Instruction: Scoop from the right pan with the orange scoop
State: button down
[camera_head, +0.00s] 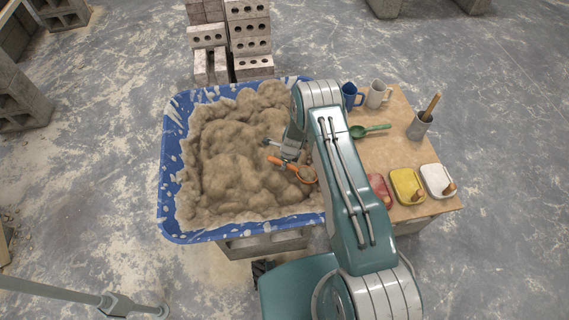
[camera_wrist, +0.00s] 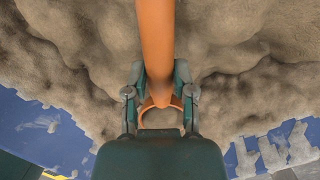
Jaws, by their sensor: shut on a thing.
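The orange scoop (camera_head: 281,162) is over the right side of the mortar (camera_head: 222,160) in a blue tub (camera_head: 168,190). Its round end is toward the right in the head view, near my arm; I cannot tell how much mortar is in it. My gripper (camera_head: 285,150) is shut on the scoop. In the wrist view the orange handle (camera_wrist: 156,45) runs up between my gripper's fingers (camera_wrist: 160,97), with lumpy mortar (camera_wrist: 70,40) behind it. Only one tub shows. My arm hides part of the tub's right side.
A wooden board (camera_head: 385,150) at the right holds a blue mug (camera_head: 350,96), a grey mug (camera_head: 378,94), a green scoop (camera_head: 371,130), a grey cup (camera_head: 418,126) with a wooden handle, and red, yellow (camera_head: 407,184) and white (camera_head: 436,178) items. Blocks (camera_head: 248,40) stand behind the tub.

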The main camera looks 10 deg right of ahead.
jog(key=shift+r+h, duration=0.2)
jog(key=shift+h, duration=0.1)
jog(key=shift+d+r+g+h, duration=0.15)
jog(key=shift+r+g+h, duration=0.15)
jog(key=shift+g+h, duration=0.15)
notch_tip(320, 180, up, 10)
jog(key=a, duration=0.1)
jog(key=shift+w+r+h, duration=0.2)
jog(key=shift+w+h, duration=0.05)
jog(key=shift+h, duration=0.2)
dwell(0.6)
